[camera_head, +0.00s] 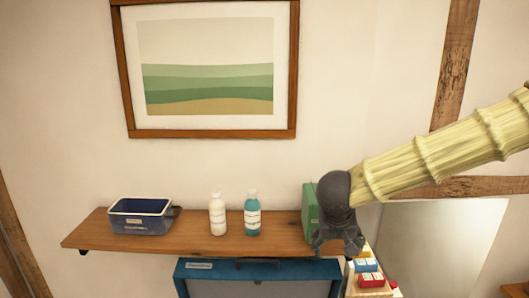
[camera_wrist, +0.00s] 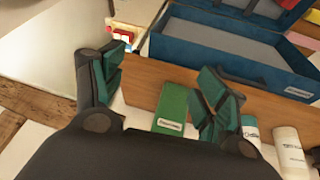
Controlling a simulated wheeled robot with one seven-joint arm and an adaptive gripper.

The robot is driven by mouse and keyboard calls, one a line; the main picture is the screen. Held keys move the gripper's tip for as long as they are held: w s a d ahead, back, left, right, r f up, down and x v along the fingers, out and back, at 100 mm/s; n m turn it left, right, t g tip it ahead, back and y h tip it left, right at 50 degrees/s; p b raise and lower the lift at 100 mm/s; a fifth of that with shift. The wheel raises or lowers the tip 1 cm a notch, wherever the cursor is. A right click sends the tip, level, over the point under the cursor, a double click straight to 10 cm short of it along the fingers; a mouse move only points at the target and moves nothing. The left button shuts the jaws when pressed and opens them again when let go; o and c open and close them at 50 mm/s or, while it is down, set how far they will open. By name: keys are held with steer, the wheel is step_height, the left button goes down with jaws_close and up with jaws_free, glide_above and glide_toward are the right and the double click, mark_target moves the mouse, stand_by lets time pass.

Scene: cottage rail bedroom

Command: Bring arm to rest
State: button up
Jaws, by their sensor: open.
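My gripper (camera_head: 340,243) is at the right end of the wooden shelf in the head view, at the end of my yellow ribbed arm (camera_head: 440,148). In the wrist view my gripper (camera_wrist: 160,90) has its two fingers spread wide with nothing held between them. A green box (camera_head: 311,208) stands on the shelf just left of my gripper and is partly hidden by it. The green box (camera_wrist: 171,108) also shows between the fingers in the wrist view, with a pale label. I cannot tell whether my gripper touches it.
The wooden shelf (camera_head: 165,238) holds a blue bin (camera_head: 140,222), a white bottle (camera_head: 217,217) and a teal bottle (camera_head: 252,216). A blue case (camera_head: 225,268) is below the shelf. Small red and blue boxes (camera_head: 369,272) lie below my gripper. A framed picture (camera_head: 208,122) hangs above.

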steer(key=s+d+f+b, duration=0.1)
steer(key=s+f, duration=0.2)
steer(key=f, duration=0.8)
steer(key=s+d+f+b, duration=0.1)
steer(key=s+f, duration=0.1)
steer(key=f, duration=0.9)
steer(key=s+d+f+b, duration=0.1)
steer(key=s+f+b, duration=0.15)
steer(key=f, duration=0.75)
steer(key=s+f+g+y+b, duration=0.1)
steer(key=s+f+g, duration=0.1)
steer(key=s+f, duration=0.8)
steer(key=s+d+f+n+g+y+b, duration=0.1)
steer(key=s+f+g, duration=0.1)
steer(key=s+f, duration=0.8)
steer(key=s, duration=0.7)
steer(key=shift+d+g, duration=0.3)
steer(key=shift+s+f, duration=0.1)
